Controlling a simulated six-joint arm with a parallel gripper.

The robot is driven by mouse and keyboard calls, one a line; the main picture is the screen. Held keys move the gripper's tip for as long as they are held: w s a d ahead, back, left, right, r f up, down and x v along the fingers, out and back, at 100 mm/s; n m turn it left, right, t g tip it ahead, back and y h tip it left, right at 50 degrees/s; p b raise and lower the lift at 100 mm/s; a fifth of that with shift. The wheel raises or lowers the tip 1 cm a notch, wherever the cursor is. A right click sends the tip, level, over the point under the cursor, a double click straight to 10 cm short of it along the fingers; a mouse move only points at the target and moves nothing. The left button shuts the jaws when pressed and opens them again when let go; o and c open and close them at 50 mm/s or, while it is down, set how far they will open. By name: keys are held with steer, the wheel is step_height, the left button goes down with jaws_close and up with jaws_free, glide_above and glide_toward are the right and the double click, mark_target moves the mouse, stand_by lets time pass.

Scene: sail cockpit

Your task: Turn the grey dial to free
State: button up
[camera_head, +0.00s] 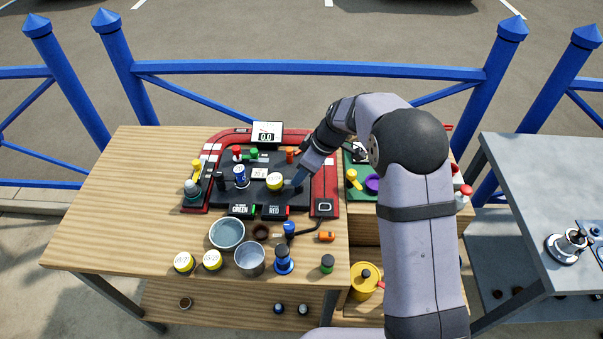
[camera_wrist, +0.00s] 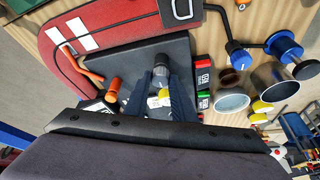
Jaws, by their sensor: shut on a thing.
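The grey dial (camera_wrist: 161,66) stands on the dark panel (camera_wrist: 120,65) in the wrist view. My gripper (camera_wrist: 161,84) reaches over the panel with a finger on either side of the dial and is shut on it. In the head view my gripper (camera_head: 298,184) is low at the right part of the dark panel (camera_head: 210,205), and it hides the dial there. I cannot read the dial's marks or its pointer, so its setting cannot be told.
A red track (camera_head: 325,195) borders the panel. The table's left side is clear.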

steer(key=shift+m, duration=0.3)
steer(key=m+t+b, duration=0.1)
steer(key=m, duration=0.1)
steer(key=shift+s+a+m, duration=0.1)
steer(key=shift+s+m, duration=0.05)
steer(key=shift+m, duration=0.25)
steer(key=m+h+p, duration=0.1)
steer(key=m, duration=0.1)
steer(key=m+t+p, duration=0.1)
steer(key=m, duration=0.1)
steer(key=shift+a+r+h, duration=0.1)
steer(key=shift+r+h, duration=0.1)
steer(key=shift+h, duration=0.2)
steer(key=m, duration=0.1)
steer(key=m+p, duration=0.1)
steer(key=shift+a+f+m+t+h, duration=0.1)
steer(key=shift+f+m+t+h, duration=0.1)
steer(key=shift+m+t+h, duration=0.15)
steer(key=shift+m+h+b, duration=0.45)
steer(key=shift+m+b, duration=0.15)
steer(key=shift+m, duration=0.25)
steer(key=o, duration=1)
steer(key=shift+s+r, duration=0.1)
steer(key=shift+b+v, duration=1.15)
steer(key=shift+v, duration=2.45)
